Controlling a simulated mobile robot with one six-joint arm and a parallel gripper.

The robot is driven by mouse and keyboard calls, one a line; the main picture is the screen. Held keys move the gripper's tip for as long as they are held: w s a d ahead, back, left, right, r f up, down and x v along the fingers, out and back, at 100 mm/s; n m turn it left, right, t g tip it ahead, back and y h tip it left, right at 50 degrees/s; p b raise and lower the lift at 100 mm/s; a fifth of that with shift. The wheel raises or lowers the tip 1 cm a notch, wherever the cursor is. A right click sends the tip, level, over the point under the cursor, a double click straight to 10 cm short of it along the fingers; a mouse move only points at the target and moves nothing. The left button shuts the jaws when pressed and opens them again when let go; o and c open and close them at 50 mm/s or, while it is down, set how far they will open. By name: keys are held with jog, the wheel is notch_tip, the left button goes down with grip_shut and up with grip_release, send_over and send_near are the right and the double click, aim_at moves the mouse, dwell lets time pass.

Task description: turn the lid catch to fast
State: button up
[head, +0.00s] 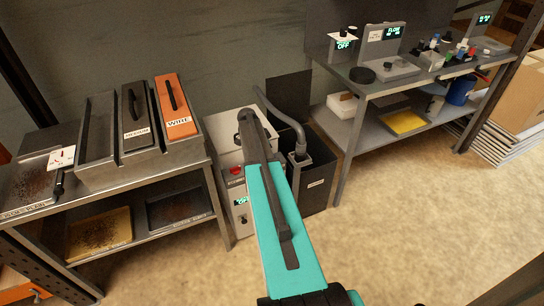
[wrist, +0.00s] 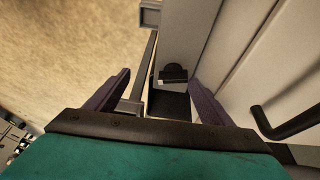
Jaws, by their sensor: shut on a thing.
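The cleaner (head: 229,128) is a pale box at the centre of the head view, with a red button and a lit display on its front. My arm covers part of it and hides the contact there. In the wrist view a small dark catch (wrist: 173,72) with a flat bar shows against the cleaner's pale wall (wrist: 184,38). My gripper (wrist: 160,77) has a finger on either side of the catch and is shut on it, though the touching faces are hard to see. I cannot tell which way the catch is turned.
A black bent handle (wrist: 290,123) stands out to the right in the wrist view. A dark bin (head: 314,180) with a grey hose stands right of the cleaner. A bench (head: 150,176) with trays is at left, another (head: 372,86) at back right.

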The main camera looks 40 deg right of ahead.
jog(key=v, duration=1.7)
jog(key=shift+s+p, duration=0.2)
jog(key=shift+p, duration=0.25)
